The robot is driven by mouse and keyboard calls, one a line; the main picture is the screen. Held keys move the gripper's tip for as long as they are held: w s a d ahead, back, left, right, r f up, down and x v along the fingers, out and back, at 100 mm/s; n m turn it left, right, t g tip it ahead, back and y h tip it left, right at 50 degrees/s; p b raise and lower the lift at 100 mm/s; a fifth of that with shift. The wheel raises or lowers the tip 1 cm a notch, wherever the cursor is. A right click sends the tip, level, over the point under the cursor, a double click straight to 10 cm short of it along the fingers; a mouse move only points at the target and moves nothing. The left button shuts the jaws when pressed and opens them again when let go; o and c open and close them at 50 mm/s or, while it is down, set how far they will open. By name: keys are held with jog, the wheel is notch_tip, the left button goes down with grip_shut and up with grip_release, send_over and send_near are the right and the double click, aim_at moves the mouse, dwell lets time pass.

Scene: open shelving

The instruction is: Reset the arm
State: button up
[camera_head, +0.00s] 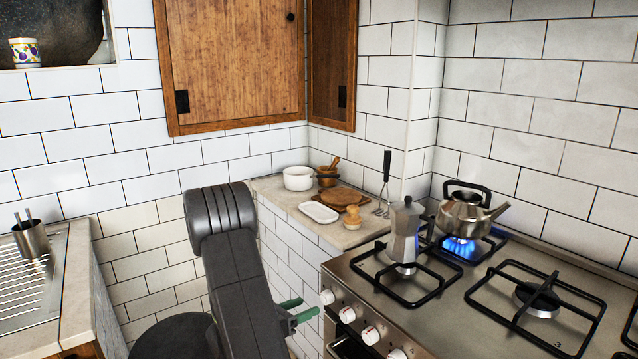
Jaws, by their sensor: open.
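My arm rises from the bottom of the head view, its dark grey links in front of the tiled counter side. My gripper (303,312) shows as green fingers sticking out to the right from behind the arm link, low beside the stove's front. The two fingers are apart with a gap between them, and nothing shows between them. The gripper's base is hidden behind the arm link.
A stove (450,318) with a lit burner carries a moka pot (405,232) and a kettle (466,216). A corner counter (275,187) holds a white pot (298,178), a white dish (318,212) and wooden items. A sink counter (75,290) stands left. Wooden cabinets (235,65) hang above.

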aim_at(323, 300)
jog(key=shift+x, duration=2.9)
jog(key=v, duration=1.4)
jog(key=x, duration=1.3)
jog(key=shift+w+d, duration=0.15)
jog(key=shift+d, duration=0.15)
jog(key=shift+w+d+f, duration=0.15)
jog(key=shift+f, duration=0.05)
jog(key=shift+m+b, duration=0.75)
jog(key=shift+m, duration=0.15)
jog(key=m+t+b, duration=0.1)
jog(key=m+b, duration=0.1)
jog(key=m, duration=0.3)
jog(key=m+b, duration=0.1)
jog(key=m, duration=0.5)
jog(key=shift+t, duration=0.4)
